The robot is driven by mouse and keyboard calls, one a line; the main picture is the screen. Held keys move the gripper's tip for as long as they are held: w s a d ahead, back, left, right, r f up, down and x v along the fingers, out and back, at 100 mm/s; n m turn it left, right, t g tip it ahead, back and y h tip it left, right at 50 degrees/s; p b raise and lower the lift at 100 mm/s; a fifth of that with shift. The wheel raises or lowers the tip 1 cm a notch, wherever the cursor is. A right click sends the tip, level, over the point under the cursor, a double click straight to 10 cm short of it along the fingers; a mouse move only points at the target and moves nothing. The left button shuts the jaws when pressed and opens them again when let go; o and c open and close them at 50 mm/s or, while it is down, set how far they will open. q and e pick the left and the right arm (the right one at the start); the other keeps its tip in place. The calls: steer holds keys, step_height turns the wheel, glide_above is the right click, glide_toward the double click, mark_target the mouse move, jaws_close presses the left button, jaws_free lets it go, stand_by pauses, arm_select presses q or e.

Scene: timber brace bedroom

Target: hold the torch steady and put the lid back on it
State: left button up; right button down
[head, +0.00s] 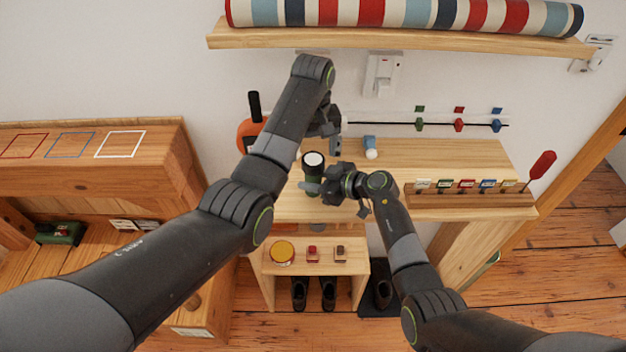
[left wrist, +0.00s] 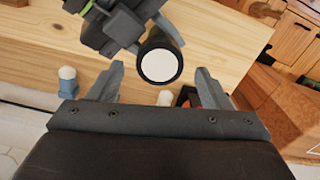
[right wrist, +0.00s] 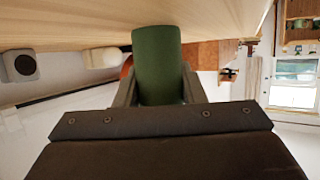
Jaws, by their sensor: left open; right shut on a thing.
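The torch (head: 313,183) stands upright with a green body and a dark head. Its round white top faces up in the head view and also shows in the left wrist view (left wrist: 160,65). My right gripper (head: 314,188) is shut around the torch body; the green body shows between its fingers in the right wrist view (right wrist: 157,65). My left gripper (head: 335,143) is open and empty, behind and above the torch head. Its fingers stand apart in the left wrist view (left wrist: 160,72). I cannot make out a separate lid with certainty.
A blue and white bulb-shaped thing (head: 370,147) stands on the wooden table (head: 440,155) behind the torch. A rack of coloured tags (head: 468,200) and a red-handled screwdriver (head: 541,166) are at right. An orange thing (head: 248,136) is at left. A shelf (head: 400,40) overhangs the back.

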mark_target(313, 159)
arm_select(q)
steer(key=shift+r, duration=0.55)
steer(key=shift+c, duration=0.5)
steer(key=shift+r, duration=0.1)
step_height(313, 159, up, 3)
steer(key=n, duration=0.6)
steer(key=shift+r+n, duration=0.15)
steer(key=shift+n, duration=0.15)
steer(key=shift+f, duration=4.05)
steer(key=c, duration=1)
steer(key=m, duration=0.6)
steer(key=shift+m, duration=0.3)
